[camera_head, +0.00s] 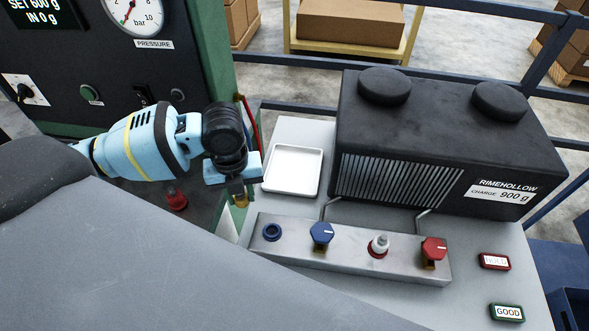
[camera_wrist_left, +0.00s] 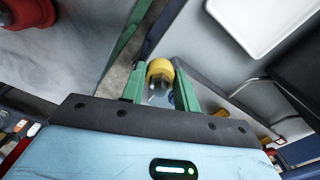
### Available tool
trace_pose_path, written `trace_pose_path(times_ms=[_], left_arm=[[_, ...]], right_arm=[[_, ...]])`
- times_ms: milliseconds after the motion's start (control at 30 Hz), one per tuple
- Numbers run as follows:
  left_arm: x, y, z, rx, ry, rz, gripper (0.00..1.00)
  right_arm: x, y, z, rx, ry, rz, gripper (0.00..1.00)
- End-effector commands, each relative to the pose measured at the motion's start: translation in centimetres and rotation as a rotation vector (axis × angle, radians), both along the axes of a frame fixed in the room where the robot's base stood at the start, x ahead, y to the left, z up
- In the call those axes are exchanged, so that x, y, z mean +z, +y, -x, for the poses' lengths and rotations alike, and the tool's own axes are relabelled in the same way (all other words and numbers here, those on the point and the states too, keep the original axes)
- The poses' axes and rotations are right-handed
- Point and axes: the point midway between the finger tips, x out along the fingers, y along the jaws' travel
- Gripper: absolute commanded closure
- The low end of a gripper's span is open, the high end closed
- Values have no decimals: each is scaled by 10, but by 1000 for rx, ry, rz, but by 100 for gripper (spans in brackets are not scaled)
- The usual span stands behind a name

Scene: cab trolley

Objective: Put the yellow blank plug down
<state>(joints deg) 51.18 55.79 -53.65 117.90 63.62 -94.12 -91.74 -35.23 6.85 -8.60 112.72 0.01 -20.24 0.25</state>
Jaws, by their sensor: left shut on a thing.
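My left gripper (camera_head: 239,197) is shut on the yellow blank plug, at the left edge of the grey trolley top. In the left wrist view the plug (camera_wrist_left: 160,72) is a yellow cap between the two green fingers (camera_wrist_left: 160,92). In the head view the plug (camera_head: 241,201) shows only as a small yellow patch at the fingertips. It is left of the white tray (camera_head: 293,192) and of the metal block (camera_head: 350,262). The tray is empty and its corner also shows in the left wrist view (camera_wrist_left: 258,52). My right gripper is not in view.
The block bears an open blue-ringed port (camera_head: 272,231), a blue knob (camera_head: 322,234), a white fitting in a red ring (camera_head: 379,245) and a red knob (camera_head: 434,250). A black unit (camera_head: 440,140) stands behind. A gauge panel (camera_head: 130,60) stands at the back left.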

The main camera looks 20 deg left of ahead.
Motion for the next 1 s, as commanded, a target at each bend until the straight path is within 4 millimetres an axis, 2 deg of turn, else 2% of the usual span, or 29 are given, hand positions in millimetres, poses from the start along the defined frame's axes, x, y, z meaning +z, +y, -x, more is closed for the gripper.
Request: trace_pose_path(times_ms=[100, 300, 633, 767, 1000], left_arm=[[-7, 6, 2, -151, 0, -5, 100], [-12, 11, 3, -324, -3, -9, 100], [-13, 12, 1, -378, -5, -11, 100], [-14, 8, -15, -376, -7, -9, 100], [-19, -2, -65, -375, -5, -8, 100]], right_arm=[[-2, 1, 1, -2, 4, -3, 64], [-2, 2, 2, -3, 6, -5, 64], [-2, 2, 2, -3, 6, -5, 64], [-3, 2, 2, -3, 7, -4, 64], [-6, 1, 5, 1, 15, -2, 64]])
